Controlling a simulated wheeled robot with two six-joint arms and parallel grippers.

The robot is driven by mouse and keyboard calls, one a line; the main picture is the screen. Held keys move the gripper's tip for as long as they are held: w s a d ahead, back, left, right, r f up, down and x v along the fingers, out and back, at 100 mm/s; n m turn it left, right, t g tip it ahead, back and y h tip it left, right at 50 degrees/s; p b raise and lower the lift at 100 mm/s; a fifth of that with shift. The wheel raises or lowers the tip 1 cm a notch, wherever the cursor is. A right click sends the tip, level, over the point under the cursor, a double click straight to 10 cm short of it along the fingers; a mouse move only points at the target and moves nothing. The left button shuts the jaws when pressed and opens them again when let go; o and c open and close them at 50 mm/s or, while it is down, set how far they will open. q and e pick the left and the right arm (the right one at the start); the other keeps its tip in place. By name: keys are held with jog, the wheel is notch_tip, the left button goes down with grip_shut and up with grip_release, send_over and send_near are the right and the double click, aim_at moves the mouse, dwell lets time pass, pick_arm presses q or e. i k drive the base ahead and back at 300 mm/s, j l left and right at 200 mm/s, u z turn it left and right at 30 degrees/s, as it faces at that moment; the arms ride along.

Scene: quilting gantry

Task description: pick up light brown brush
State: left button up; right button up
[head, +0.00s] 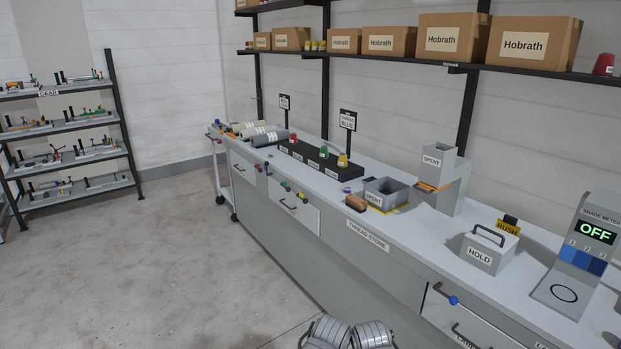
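The light brown brush (356,203) looks like a small brown block. It lies near the front edge of the long grey counter (410,231), just left of an open grey bin labelled SPENT (374,199). Its bristles cannot be made out at this size. Neither of my grippers can be made out in the head view. Grey ribbed parts, probably mine, show at the bottom centre, well below the counter top and apart from the brush.
A black thread rack (317,165) with coloured spools stands behind the brush. A taller SPENT box (441,163), a HOLD box (488,250) and a shade meter (582,255) stand further right. Drawers with knobs line the counter front. The floor (165,260) at left is clear.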

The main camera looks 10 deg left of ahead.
aim_at(359, 204)
jog(key=i+j+z, duration=0.1)
jog(key=i, duration=0.5)
jog(key=i+j+z, duration=0.15)
jog(key=i, duration=0.4)
jog(key=i+j+z, duration=0.1)
jog(key=i, duration=0.5)
jog(key=j, duration=0.1)
